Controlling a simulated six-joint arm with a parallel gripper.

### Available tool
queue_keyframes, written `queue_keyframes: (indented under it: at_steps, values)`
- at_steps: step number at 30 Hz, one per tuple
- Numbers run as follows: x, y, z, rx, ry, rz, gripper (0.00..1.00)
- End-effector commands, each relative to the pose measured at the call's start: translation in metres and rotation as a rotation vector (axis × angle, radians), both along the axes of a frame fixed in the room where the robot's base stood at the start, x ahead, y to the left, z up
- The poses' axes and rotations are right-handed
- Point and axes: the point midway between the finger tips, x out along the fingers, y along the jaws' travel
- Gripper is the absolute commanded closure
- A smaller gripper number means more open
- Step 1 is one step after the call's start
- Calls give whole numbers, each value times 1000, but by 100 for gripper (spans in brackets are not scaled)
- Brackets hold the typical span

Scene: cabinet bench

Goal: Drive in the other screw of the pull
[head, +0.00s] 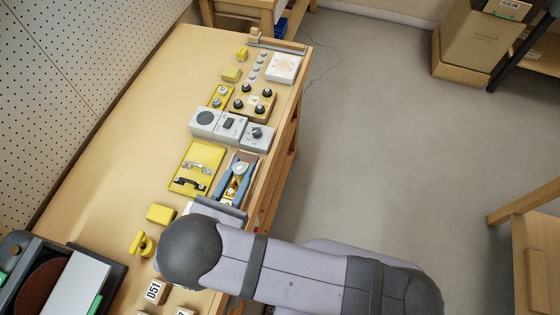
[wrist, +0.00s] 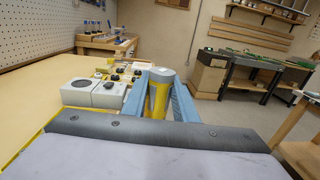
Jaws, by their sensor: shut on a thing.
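A yellow panel (head: 191,153) lies flat on the bench and carries a silver pull (head: 199,168) and a black pull (head: 189,184). The screws of the pulls are too small to tell. My gripper (head: 236,178) is just right of the panel, its blue fingers shut on a yellow tool with a grey end cap. In the wrist view my gripper (wrist: 158,92) has the yellow tool (wrist: 158,97) upright between its fingers. The tool's lower end is hidden, so I cannot tell whether it touches anything.
A yellow block (head: 160,213), a block marked D51 (head: 155,291) and a dark machine (head: 50,276) are nearer. The bench left of the panel (head: 120,150) is clear.

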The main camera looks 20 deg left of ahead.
Motion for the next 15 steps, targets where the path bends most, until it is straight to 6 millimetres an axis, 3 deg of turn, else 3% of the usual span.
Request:
queue_keyframes:
  at_steps: [1, 6, 15]
  values:
    - [-7, 13, 12, 6, -1, 11, 100]
    - [-11, 38, 21, 5, -1, -17, 100]
    - [-13, 43, 33, 1, -2, -50, 100]
